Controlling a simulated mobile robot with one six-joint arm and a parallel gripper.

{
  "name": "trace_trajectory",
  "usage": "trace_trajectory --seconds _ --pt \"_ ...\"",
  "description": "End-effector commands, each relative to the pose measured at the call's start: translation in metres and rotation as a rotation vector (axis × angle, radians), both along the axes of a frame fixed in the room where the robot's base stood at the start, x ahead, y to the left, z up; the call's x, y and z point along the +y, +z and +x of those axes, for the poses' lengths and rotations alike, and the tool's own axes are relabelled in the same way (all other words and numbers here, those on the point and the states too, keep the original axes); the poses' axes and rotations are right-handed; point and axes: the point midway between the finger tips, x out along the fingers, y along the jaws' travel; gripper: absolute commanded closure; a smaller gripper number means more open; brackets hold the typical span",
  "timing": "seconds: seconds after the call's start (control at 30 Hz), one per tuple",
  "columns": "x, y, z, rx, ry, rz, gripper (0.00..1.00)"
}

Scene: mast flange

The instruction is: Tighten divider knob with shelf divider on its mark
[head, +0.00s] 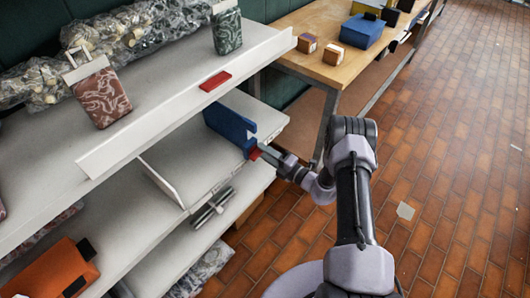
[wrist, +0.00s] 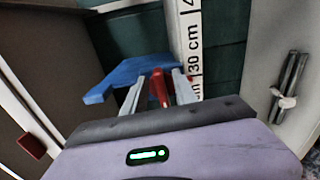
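The shelf divider is a blue upright plate (head: 230,125) at the right end of the middle shelf; it also shows in the wrist view (wrist: 125,74). Its red knob (wrist: 158,88) faces me, and a small part of it shows in the head view (head: 254,154). My gripper (wrist: 159,82) is at the divider, with one grey finger on each side of the knob. Narrow gaps show between the fingers and the knob, so it looks open around it. A white scale (wrist: 191,50) marked 30 cm stands just behind the right finger. The exact mark and the divider's alignment are not clear.
An upper shelf (head: 150,110) with a red tag (head: 215,81) overhangs the divider. A wooden table (head: 312,62) with boxes stands behind right. The brick floor (head: 440,190) at right is mostly clear.

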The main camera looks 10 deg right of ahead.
Motion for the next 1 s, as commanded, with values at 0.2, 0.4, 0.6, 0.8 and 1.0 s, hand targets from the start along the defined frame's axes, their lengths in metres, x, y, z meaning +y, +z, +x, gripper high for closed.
trace_trajectory --seconds 0.2,0.4,0.6,0.8,1.0 --pt "0.0 0.0 0.0 0.0 0.0 0.0 0.65" --pt "-0.008 0.001 -0.01 0.002 -0.002 -0.001 0.65" --pt "-0.041 0.005 -0.053 0.002 -0.007 0.002 0.65" --pt "-0.079 0.004 -0.105 0.001 -0.006 0.002 0.65" --pt "-0.099 0.002 -0.135 -0.001 -0.003 -0.001 0.65"
